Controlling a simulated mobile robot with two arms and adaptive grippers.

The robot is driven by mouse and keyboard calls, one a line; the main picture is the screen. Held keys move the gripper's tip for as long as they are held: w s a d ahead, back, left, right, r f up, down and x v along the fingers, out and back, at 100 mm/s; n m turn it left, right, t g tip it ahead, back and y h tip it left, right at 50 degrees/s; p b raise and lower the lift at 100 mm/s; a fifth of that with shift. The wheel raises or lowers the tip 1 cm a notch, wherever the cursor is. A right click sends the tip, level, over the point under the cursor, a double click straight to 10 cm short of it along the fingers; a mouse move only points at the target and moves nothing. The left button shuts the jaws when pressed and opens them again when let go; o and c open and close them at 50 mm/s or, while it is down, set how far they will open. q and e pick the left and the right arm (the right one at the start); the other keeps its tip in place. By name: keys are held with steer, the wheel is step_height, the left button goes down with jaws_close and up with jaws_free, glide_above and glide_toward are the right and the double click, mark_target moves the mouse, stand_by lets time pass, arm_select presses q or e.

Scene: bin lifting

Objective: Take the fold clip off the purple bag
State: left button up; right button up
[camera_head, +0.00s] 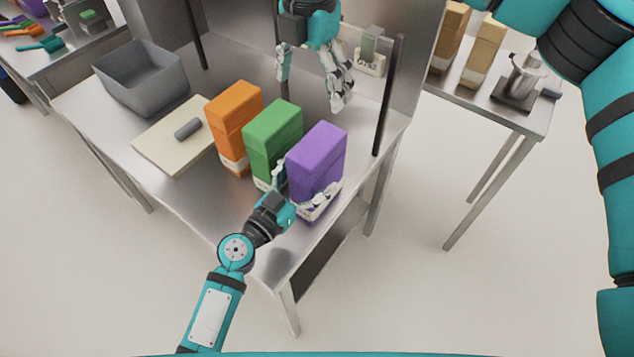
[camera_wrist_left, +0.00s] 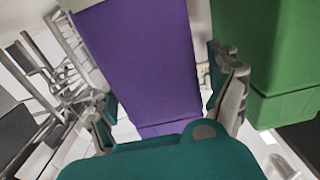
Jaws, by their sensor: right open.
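The purple bag (camera_head: 316,160) stands upright near the table's right end, with a pale band low on it. No fold clip can be made out on it. My left gripper (camera_head: 300,190) is low at the bag's near side, one finger on each side. In the left wrist view the bag (camera_wrist_left: 150,60) fills the space between the fingers (camera_wrist_left: 168,105); whether they press on it is unclear. My right gripper (camera_head: 312,90) hangs open and empty above the table, behind the purple bag and apart from it.
The green bag (camera_head: 271,140) stands close left of the purple bag, beside my left finger. The orange bag (camera_head: 233,115) is further left. A board (camera_head: 165,150) with a grey cylinder (camera_head: 188,129) and a grey bin (camera_head: 140,80) lie left. A dark post (camera_head: 388,95) stands right.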

arm_select(q)
steer(key=c, duration=1.5)
arm_select(e)
steer(key=t+h, duration=0.1)
glide_toward(317, 142)
steer(key=shift+s+a+f, duration=0.1)
steer(key=shift+s, duration=0.25)
steer(key=f, duration=0.4)
steer(key=w+f, duration=0.1)
steer(key=f, duration=0.3)
steer(key=d+f, duration=0.1)
steer(key=f, duration=0.2)
steer(key=shift+w+f, duration=0.25)
steer(key=shift+f, duration=0.15)
steer(key=c, duration=1.4)
steer(key=shift+o, duration=0.2)
steer(key=shift+r, duration=0.25)
steer(key=shift+r, duration=0.9)
steer(key=shift+r, duration=0.1)
